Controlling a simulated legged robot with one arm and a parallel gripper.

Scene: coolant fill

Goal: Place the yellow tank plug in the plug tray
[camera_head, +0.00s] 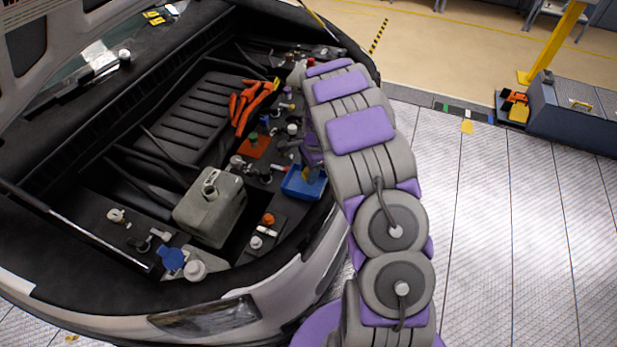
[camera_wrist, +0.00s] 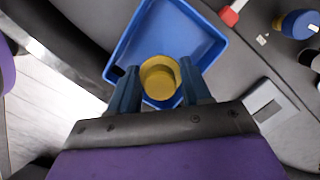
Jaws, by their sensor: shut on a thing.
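The yellow tank plug (camera_wrist: 160,77) is between the two blue fingers of my gripper (camera_wrist: 158,88) in the wrist view. My gripper is shut on it. The blue plug tray (camera_wrist: 203,32) lies beneath and beyond the plug in the wrist view. The plug overlaps the near part of the tray in that view; whether it touches the tray floor I cannot tell. In the head view the tray (camera_head: 293,187) sits at the right edge of the engine bay, with my gripper (camera_head: 311,172) over it. My arm hides part of that area.
A grey coolant tank (camera_head: 210,207) stands left of the tray. Orange cables (camera_head: 250,103) and several small caps lie around it. In the wrist view a red and white part (camera_wrist: 232,12) and a blue cap (camera_wrist: 298,24) are right of the tray. Open floor lies right of the car.

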